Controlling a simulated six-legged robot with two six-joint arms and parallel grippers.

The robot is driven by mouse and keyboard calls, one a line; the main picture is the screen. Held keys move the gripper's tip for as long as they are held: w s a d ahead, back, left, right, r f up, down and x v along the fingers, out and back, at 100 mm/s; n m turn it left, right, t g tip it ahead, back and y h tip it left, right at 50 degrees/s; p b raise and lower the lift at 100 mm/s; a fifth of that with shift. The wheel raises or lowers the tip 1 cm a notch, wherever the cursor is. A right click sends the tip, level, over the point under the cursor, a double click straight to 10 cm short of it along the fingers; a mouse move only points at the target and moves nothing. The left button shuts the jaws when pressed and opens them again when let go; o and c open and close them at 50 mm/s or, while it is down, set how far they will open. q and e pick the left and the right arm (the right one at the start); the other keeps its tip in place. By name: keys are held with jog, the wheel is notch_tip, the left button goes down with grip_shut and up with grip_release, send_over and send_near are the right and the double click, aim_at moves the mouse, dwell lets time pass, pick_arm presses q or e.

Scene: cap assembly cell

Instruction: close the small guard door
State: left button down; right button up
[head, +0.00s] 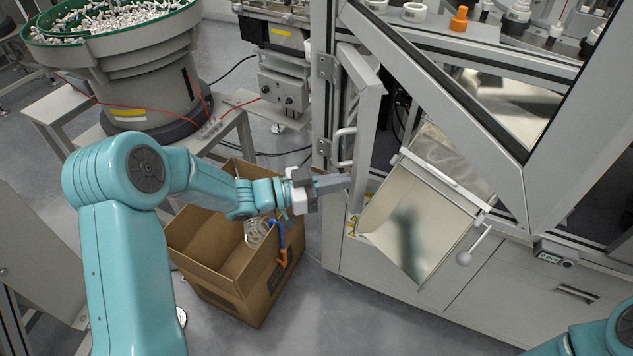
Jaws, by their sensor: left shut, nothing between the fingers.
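My left gripper (345,183) is shut and empty. Its fingertips are at the door's lower part, below the handle; I cannot tell whether they touch it. My right gripper is out of view; only a piece of my right arm shows at the bottom right.
A shiny metal chute (420,215) with a ball-ended lever (464,258) sits right of the door. An open cardboard box (222,262) stands on the floor below my left forearm. A bowl feeder (115,45) full of small parts stands at the back left.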

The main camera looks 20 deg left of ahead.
aim_at(365, 178)
pick_arm(q)
jog(key=shift+w+d, duration=0.3)
jog(key=shift+d+f, duration=0.1)
jog(key=w+d+n+t+y+b, duration=0.1)
jog(key=w+d+b, duration=0.1)
jog(key=b, duration=0.1)
jog(key=w+d+n+t+y+b, duration=0.1)
jog(key=w+d+t+y+b, duration=0.1)
jog(key=d+b, duration=0.1)
jog(key=shift+w+n, duration=0.35)
jog(key=shift+n, duration=0.05)
jog(key=shift+b+x, duration=0.5)
jog(key=shift+x, duration=0.6)
jog(key=shift+w+a, duration=0.1)
